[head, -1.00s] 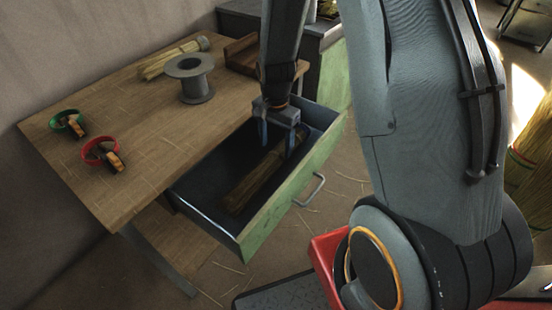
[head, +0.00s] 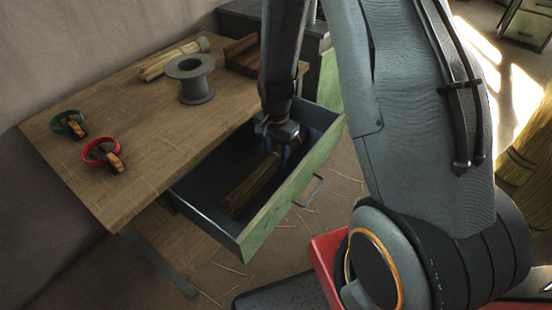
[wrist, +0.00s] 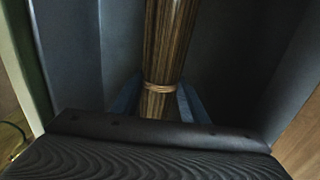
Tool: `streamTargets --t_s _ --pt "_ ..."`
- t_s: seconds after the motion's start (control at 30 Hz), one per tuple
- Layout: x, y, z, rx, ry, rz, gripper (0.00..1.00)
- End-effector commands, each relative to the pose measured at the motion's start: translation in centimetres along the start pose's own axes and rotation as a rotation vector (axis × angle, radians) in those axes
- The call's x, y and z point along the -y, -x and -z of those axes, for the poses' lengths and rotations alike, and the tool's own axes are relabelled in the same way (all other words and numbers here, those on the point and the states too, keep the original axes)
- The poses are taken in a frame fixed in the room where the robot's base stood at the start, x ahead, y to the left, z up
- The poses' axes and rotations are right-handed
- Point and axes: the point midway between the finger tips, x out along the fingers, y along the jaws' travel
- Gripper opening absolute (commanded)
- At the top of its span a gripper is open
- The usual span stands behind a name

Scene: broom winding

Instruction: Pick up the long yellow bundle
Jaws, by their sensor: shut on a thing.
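A long yellow-brown straw bundle (head: 248,187) lies lengthwise in the open drawer (head: 292,190). My gripper (head: 281,152) is down inside the drawer at the bundle's far end. In the wrist view the bundle (wrist: 168,45) runs between my two blue fingers, with a tie band around it close to them. My gripper (wrist: 158,105) is shut on the bundle there. The bundle looks to be still at the drawer floor. My gripper and arm hide its far end in the head view.
The wooden table (head: 130,100) bears a paler straw bundle (head: 172,60), a grey spool (head: 190,80), a green ring tool (head: 67,123), a red ring tool (head: 102,153) and a brown holder (head: 243,54). The drawer's green front and dark walls surround my gripper closely.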

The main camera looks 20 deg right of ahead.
Motion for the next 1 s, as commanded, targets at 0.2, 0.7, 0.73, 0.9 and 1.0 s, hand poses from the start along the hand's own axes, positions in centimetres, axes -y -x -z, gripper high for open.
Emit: streamTargets --t_s 0.2,0.7,0.73,0.9,1.0 --pt "0.0 0.4 0.0 -0.001 0.0 0.001 0.13" --pt "0.1 7.8 0.1 -0.002 0.0 0.003 0.13" --pt "0.1 8.2 0.1 -0.001 0.0 0.002 0.13" --pt "0.0 9.7 0.0 0.0 0.0 0.001 0.13" --pt "0.0 10.0 0.0 0.0 0.0 0.001 0.13"
